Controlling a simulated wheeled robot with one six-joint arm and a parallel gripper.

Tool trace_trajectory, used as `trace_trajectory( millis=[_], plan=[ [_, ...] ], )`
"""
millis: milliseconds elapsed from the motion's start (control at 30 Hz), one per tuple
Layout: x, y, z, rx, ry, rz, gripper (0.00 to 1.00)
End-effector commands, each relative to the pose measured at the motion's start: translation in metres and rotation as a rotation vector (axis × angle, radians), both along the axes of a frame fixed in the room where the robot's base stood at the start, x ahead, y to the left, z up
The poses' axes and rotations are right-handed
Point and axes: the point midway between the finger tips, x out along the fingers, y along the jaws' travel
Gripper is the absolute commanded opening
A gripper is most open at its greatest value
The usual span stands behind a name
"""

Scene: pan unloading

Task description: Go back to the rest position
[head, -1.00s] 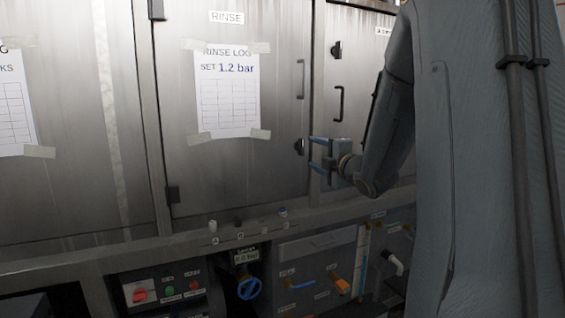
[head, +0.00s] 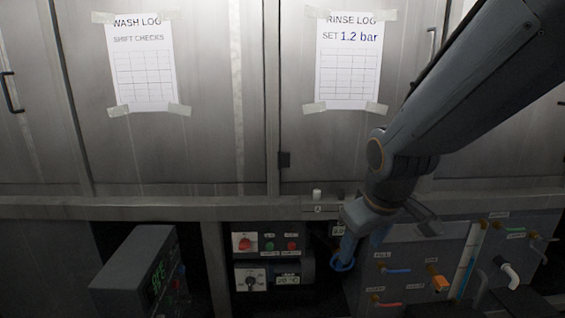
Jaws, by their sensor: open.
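My gripper (head: 360,252) is at the lower middle right in the head view, pointing down, with its blue fingers in front of the machine's lower section. The fingers are open, and I see nothing held between them. A blue ring-shaped valve handle (head: 342,265) shows just behind the fingertips; I cannot tell whether they touch it. My arm comes in from the upper right and hides part of the rinse door.
Steel doors carry a wash log sheet (head: 144,62) and a rinse log sheet (head: 347,60). Below are a control panel (head: 267,243) with a red knob, a box with a green display (head: 138,275), and a pipe panel (head: 415,265) with coloured handles. A ledge (head: 150,208) runs between.

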Motion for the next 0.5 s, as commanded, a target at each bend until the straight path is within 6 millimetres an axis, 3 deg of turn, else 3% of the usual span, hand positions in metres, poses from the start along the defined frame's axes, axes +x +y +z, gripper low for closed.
trace_trajectory(
  millis=[100, 400, 433, 500],
  plan=[
    [-0.047, 0.024, -0.008, 0.047, 0.128, -0.061, 0.55],
    [-0.142, 0.058, -0.014, 0.097, 0.383, -0.178, 0.55],
    [-0.151, 0.061, -0.014, 0.099, 0.408, -0.189, 0.55],
    [-0.148, 0.055, -0.006, 0.099, 0.404, -0.208, 0.55]
  ],
)
